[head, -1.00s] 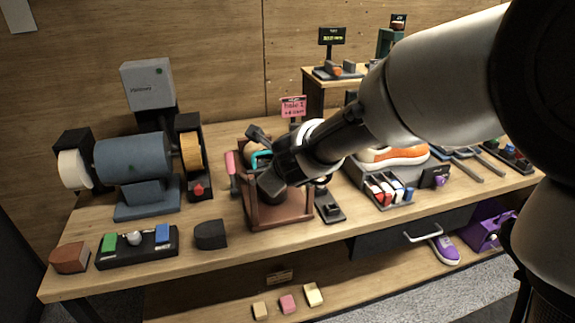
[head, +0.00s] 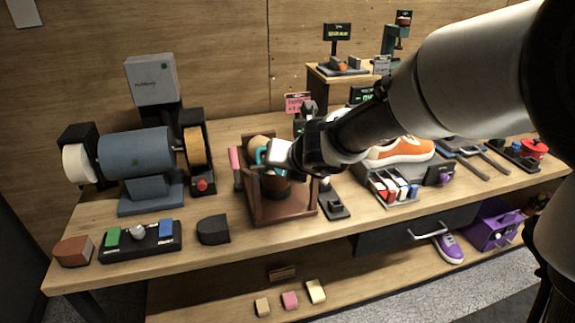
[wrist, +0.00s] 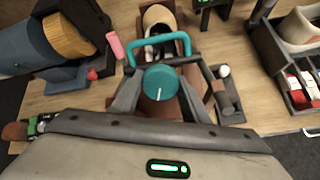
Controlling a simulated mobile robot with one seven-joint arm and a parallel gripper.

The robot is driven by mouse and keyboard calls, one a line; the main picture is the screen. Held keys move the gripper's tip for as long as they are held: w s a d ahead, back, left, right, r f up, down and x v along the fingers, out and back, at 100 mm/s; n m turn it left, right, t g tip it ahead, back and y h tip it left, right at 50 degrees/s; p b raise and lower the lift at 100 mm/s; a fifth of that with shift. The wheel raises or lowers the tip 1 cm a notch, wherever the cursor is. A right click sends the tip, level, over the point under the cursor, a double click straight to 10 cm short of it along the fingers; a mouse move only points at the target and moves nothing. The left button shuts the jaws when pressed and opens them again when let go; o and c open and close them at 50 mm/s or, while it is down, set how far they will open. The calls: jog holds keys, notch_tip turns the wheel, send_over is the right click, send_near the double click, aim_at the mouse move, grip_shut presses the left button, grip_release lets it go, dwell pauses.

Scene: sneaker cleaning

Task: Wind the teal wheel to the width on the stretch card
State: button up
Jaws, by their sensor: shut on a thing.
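The teal wheel (wrist: 162,82) has a white pointer line and sits between the fingers of my gripper (wrist: 160,88), which is shut on it. In the head view my gripper (head: 278,160) hides most of the wheel. A teal arched bar (wrist: 158,42) stands just beyond the wheel, in front of a tan shoe form (wrist: 160,18). These sit in a reddish-brown wooden frame (head: 285,215). A pink card (head: 298,102) stands behind the frame, partly covered by my arm; its writing is too small to read surely.
A blue grinder (head: 135,153) with two side wheels stands left. A dark block (head: 213,230) and a tray of coloured blocks (head: 140,242) lie in front of it. A pink-handled tool (head: 235,165) is close left of the frame. An orange shoe (head: 400,150) and bottle rack (head: 390,188) stand right.

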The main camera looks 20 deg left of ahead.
jog(key=m, duration=0.3)
jog(key=shift+m+y, duration=0.3)
jog(key=shift+a+m+y+b, duration=0.1)
jog(key=shift+m+y+b, duration=0.3)
jog(key=shift+m, duration=1.3)
jog(key=o, duration=1)
jog(key=shift+r, duration=0.1)
